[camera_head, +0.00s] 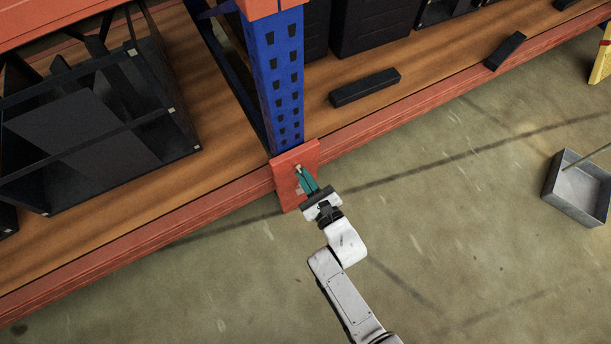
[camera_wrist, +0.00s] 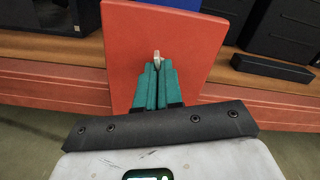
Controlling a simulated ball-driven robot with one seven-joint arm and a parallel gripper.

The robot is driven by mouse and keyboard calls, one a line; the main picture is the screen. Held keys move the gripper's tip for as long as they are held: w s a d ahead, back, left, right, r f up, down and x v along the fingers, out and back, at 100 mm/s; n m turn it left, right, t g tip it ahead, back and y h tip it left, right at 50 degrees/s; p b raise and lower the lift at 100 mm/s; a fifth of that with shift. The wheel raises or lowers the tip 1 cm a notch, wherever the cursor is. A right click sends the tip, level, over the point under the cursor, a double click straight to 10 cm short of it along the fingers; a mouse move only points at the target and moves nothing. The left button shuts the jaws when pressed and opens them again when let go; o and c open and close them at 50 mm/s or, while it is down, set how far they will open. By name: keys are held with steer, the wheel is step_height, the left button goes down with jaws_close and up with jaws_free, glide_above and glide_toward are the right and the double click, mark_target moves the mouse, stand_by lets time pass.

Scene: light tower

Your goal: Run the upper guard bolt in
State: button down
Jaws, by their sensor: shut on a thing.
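The orange guard plate (camera_head: 283,187) stands at the foot of the blue rack upright. My gripper (camera_head: 300,172), with teal fingers, reaches to the upper part of the plate. The upper guard bolt (camera_head: 298,168) shows as a small pale tip at the ends of the fingers. A second small pale spot (camera_head: 299,190) shows lower on the plate, partly beside the fingers. In the wrist view the plate (camera_wrist: 185,45) fills the middle, and the fingers (camera_wrist: 157,68) are closed around the light metal bolt (camera_wrist: 157,56). How deep the bolt sits is hidden.
The blue upright (camera_head: 275,80) rises behind the plate, between orange beams (camera_head: 200,216). Black crates (camera_head: 60,125) and dark blocks (camera_head: 365,87) are on the wooden shelf. A grey metal bin (camera_head: 578,192) stands on the floor at right. The floor between is clear.

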steer(key=shift+s+f+m, duration=0.2)
steer(key=shift+f+m, duration=0.05)
steer(key=shift+m, duration=0.05)
stand_by(0.4)
steer(key=c, duration=1.3)
jaws_free()
steer(key=shift+w+r, duration=0.15)
steer(key=shift+r, duration=0.05)
steer(key=p+v, duration=0.3)
steer(key=v, duration=0.8)
steer(key=shift+w, duration=0.1)
